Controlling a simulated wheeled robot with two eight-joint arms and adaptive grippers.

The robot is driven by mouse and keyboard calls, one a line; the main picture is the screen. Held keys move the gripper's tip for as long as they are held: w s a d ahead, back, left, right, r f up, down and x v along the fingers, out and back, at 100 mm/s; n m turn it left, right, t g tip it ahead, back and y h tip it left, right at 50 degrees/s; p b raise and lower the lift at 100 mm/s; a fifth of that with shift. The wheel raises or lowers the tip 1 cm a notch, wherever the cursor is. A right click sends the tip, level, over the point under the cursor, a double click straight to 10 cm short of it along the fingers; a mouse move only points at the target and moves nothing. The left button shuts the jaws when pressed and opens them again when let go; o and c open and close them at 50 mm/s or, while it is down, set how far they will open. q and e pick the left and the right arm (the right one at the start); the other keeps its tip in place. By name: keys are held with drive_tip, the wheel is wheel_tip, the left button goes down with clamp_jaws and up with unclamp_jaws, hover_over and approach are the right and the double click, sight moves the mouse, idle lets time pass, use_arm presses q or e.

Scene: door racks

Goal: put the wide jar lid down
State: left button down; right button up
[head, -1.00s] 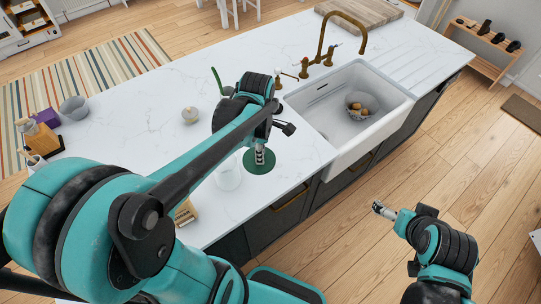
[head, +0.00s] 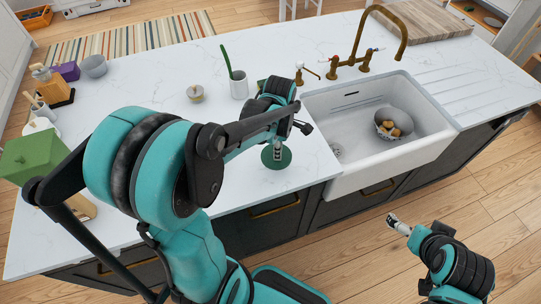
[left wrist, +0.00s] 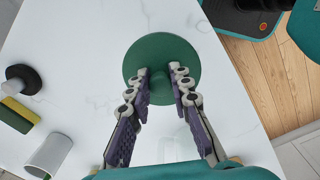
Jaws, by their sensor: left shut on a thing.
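The wide jar lid is a round green disc (head: 283,163) with a knob, low over the white counter near its front edge, left of the sink. In the left wrist view, the lid (left wrist: 163,52) lies flat ahead of the fingers. My left gripper (head: 277,147) points down at the lid's middle. In the left wrist view, its fingers (left wrist: 161,86) are shut on the knob between them. I cannot tell whether the lid touches the counter. My right gripper (head: 393,220) is empty, out over the floor; its finger gap is too small to judge.
The sink (head: 345,112) holds a bowl (head: 394,122) of round brown things. A green box (head: 32,157) is at the left. Counter around the lid is clear.

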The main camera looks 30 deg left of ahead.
sight(270, 147)
use_arm(q)
drive_tip(key=a+f, duration=0.1)
drive_tip(key=w+a, duration=0.1)
drive_tip(key=a+f, duration=0.1)
drive_tip(key=a, duration=0.1)
drive_tip(key=shift+w+f+b, duration=0.35)
wheel_tip(270, 147, down, 3)
drive_tip(key=shift+d+f+b, duration=0.1)
drive_tip(key=shift+f+b, duration=0.1)
drive_tip(key=shift+b, duration=0.45)
drive_tip(key=shift+f, duration=0.3)
drive_tip(key=shift+f, duration=0.1)
drive_tip(key=c, duration=1.4)
unclamp_jaws()
drive_tip(key=shift+o, duration=0.2)
